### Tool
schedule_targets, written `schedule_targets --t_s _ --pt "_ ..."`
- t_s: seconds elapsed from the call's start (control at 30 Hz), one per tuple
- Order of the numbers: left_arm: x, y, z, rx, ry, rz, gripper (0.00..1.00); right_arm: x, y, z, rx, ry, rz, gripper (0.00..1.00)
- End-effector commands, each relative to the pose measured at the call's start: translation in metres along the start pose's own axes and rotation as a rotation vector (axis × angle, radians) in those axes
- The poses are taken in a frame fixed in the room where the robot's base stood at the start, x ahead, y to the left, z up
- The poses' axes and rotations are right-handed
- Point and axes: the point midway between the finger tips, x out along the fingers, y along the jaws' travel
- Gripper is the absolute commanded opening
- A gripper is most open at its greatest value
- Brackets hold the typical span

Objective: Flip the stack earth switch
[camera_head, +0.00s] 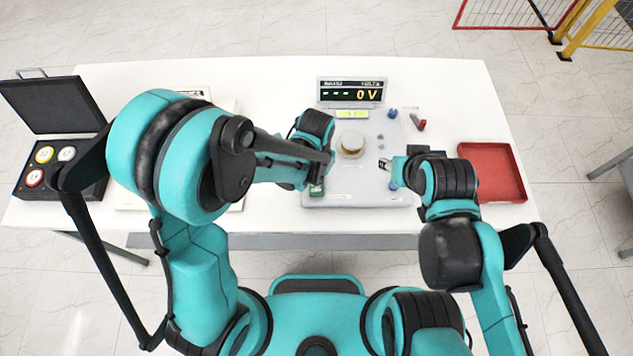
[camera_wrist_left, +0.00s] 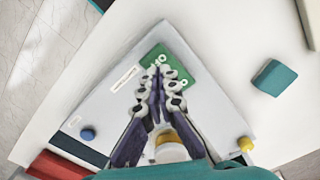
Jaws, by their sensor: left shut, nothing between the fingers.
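The grey test panel (camera_head: 370,197) lies on the white table with a display reading 0 V (camera_head: 352,93). A green plate (camera_wrist_left: 185,72) with small metal parts is near its edge, and its corner shows in the head view (camera_head: 316,190). My left gripper (camera_wrist_left: 160,72) is shut and empty, its fingertips over the green plate; contact cannot be told. In the head view, my left arm hides these fingertips. I cannot make out which part is the stack earth switch. My right gripper (camera_head: 387,164) is over the panel's right side; its jaw opening is unclear.
A round pale bushing (camera_head: 350,145) stands mid-panel, with blue knobs (camera_head: 392,113) to its right. A red tray (camera_head: 492,172) is at right, an open black case (camera_head: 60,150) at left. A teal block (camera_wrist_left: 274,77) lies beside the panel.

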Motion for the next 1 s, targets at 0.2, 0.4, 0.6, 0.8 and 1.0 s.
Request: schedule_targets --t_s 0.2,0.4,0.6,0.8,1.0 --pt "0.0 0.0 0.0 0.0 0.0 0.0 0.0 0.0 0.0 0.0 0.0 0.0 0.0 0.4" --pt "0.0 0.0 0.0 0.0 0.0 0.0 0.0 0.0 0.0 0.0 0.0 0.0 0.0 0.4" --pt "0.0013 0.0 0.0 0.0 0.0 0.0 0.0 0.001 0.0 0.0007 0.0 0.0 0.0 0.4" --pt "0.0045 0.0 0.0 0.0 0.0 0.0 0.0 0.0036 0.0 0.0026 0.0 0.0 0.0 0.4" --pt "0.0075 0.0 0.0 0.0 0.0 0.0 0.0 0.006 0.0 0.0043 0.0 0.0 0.0 0.4"
